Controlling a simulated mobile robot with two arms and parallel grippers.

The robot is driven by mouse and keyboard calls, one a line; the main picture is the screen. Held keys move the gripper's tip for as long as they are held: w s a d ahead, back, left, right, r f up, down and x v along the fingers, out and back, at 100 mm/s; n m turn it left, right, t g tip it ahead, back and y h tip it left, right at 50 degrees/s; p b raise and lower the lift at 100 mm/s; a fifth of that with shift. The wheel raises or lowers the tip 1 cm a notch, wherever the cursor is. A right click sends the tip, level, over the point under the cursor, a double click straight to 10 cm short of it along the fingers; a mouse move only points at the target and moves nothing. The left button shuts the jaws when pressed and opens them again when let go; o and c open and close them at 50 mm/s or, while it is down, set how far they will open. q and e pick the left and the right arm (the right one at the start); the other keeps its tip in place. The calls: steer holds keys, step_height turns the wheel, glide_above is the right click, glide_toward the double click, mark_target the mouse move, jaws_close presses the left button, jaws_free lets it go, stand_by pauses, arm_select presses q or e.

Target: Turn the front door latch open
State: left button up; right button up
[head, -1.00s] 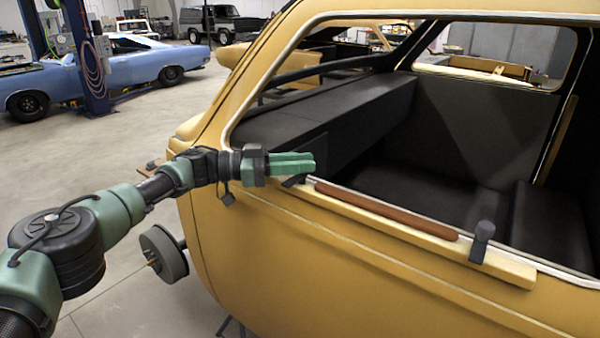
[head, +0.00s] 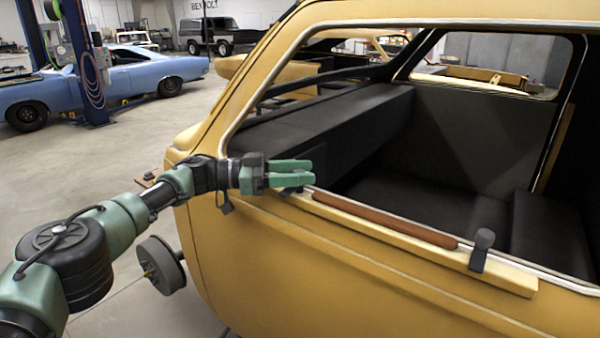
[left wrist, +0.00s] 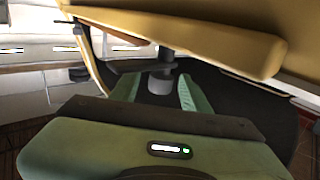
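My left gripper (head: 312,173) is open at the far end of the cream door ledge, its two green fingers apart. A small dark latch (head: 288,191) shows partly below the fingers, mostly hidden by them. In the left wrist view a dark round-ended latch (left wrist: 160,82) stands between the two green fingers (left wrist: 158,92), with gaps seen beside it; I cannot tell whether either finger touches it. A second dark upright latch (head: 482,248) stands at the near end of the ledge, clear of the gripper. I cannot tell from its looks which is the front one. My right gripper is not in view.
The yellow car shell (head: 330,275) fills the right side, with an open window and a dark interior. A red-brown strip (head: 385,220) lies along the cream ledge (head: 440,262). A grey wheel hub (head: 160,265) sticks out at left. Open floor lies beyond.

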arm_select(q)
steer(key=a+b, duration=0.3)
steer(key=a, duration=0.4)
steer(key=shift+s+a, duration=0.3)
steer(key=shift+a, duration=0.1)
